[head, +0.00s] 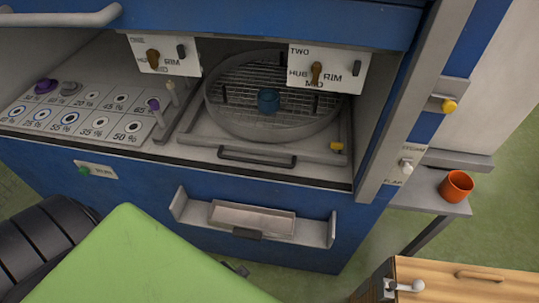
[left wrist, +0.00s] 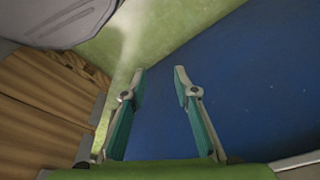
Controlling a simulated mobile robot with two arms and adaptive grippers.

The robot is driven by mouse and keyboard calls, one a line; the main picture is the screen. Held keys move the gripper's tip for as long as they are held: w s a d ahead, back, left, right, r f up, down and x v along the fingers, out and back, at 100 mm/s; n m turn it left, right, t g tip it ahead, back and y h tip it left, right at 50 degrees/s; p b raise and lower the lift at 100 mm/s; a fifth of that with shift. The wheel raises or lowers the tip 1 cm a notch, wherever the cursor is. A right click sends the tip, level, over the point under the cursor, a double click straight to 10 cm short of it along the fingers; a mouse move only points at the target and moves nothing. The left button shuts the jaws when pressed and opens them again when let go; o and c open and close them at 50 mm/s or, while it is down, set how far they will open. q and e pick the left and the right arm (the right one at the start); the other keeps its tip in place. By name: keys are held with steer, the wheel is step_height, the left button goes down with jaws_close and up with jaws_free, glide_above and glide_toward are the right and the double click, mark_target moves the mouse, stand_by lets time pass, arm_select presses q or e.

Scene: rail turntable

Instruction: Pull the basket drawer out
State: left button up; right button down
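The basket drawer (head: 318,150) sits in the right bay of the blue cabinet, with a round wire-mesh basket (head: 240,85) on it. A dark bar handle (head: 257,158) runs along its front edge. A blue knob-like piece (head: 268,101) stands in the middle of the basket. The drawer appears pushed in, its front near the cabinet's edge. In the left wrist view my left gripper (left wrist: 160,78) is open and empty, its two fingers apart in front of a blue surface. In the head view its fingers are mostly hidden behind my green arm. My right gripper is not in view.
Below the drawer a shallow tray (head: 317,235) juts from the blue front (head: 140,190). An orange cup (head: 456,186) stands on a side shelf at right. A wooden box (head: 460,288) stands at the lower right.

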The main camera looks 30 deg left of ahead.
arm_select(q)
steer(key=w+d+r+m+t+p, duration=0.1)
steer(key=w+r, duration=0.3)
steer(key=r, duration=0.3)
steer(key=w+d+r+p, duration=0.1)
steer(key=w+r, duration=0.3)
steer(key=r, duration=0.4)
steer(key=m+h+p, duration=0.2)
steer(key=m+h, duration=0.1)
steer(key=m, duration=0.7)
glide_toward(272, 163)
steer(key=p+x, duration=0.2)
steer(key=x, duration=0.6)
steer(key=shift+w, duration=0.1)
jaws_close()
